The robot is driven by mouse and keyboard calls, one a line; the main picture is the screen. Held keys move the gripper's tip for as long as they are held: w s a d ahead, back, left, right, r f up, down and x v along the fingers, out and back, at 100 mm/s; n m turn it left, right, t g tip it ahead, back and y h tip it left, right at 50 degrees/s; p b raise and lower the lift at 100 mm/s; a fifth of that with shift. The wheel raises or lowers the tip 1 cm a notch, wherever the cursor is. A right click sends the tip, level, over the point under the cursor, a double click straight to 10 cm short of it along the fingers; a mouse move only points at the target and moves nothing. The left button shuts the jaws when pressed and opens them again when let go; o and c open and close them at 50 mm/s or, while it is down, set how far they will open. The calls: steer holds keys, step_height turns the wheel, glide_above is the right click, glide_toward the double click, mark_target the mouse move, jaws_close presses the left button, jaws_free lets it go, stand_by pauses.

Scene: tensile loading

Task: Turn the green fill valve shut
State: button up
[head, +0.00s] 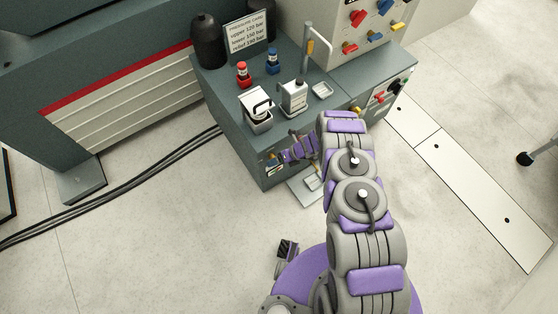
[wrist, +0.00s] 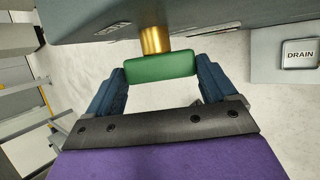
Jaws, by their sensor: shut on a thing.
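The green fill valve handle (wrist: 162,66) is a rounded green bar on a brass stem (wrist: 155,39) that comes out of the grey cabinet face. My gripper (wrist: 160,71) has its two blue fingers at the two ends of the bar and is shut on it. The bar lies nearly level across the wrist view, slightly tilted. In the head view my gripper (head: 284,157) reaches the front face of the grey cabinet (head: 222,105) near its lower corner. The green handle cannot be made out there.
A DRAIN label (wrist: 300,54) sits right of the valve in the wrist view. Black cables (head: 125,183) cross the floor at left.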

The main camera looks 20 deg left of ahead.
steer(key=shift+w+d+g+y, duration=0.15)
steer(key=shift+w+g+y, duration=0.15)
steer(key=shift+g+y, duration=0.15)
stand_by(0.4)
steer(key=o, duration=0.8)
steer(key=shift+f, duration=0.1)
steer(key=shift+o, duration=0.2)
steer(key=shift+d, duration=0.1)
steer(key=p+v, duration=0.4)
steer(key=v, duration=1.3)
steer(key=shift+d, duration=0.15)
steer(key=shift+w, duration=0.15)
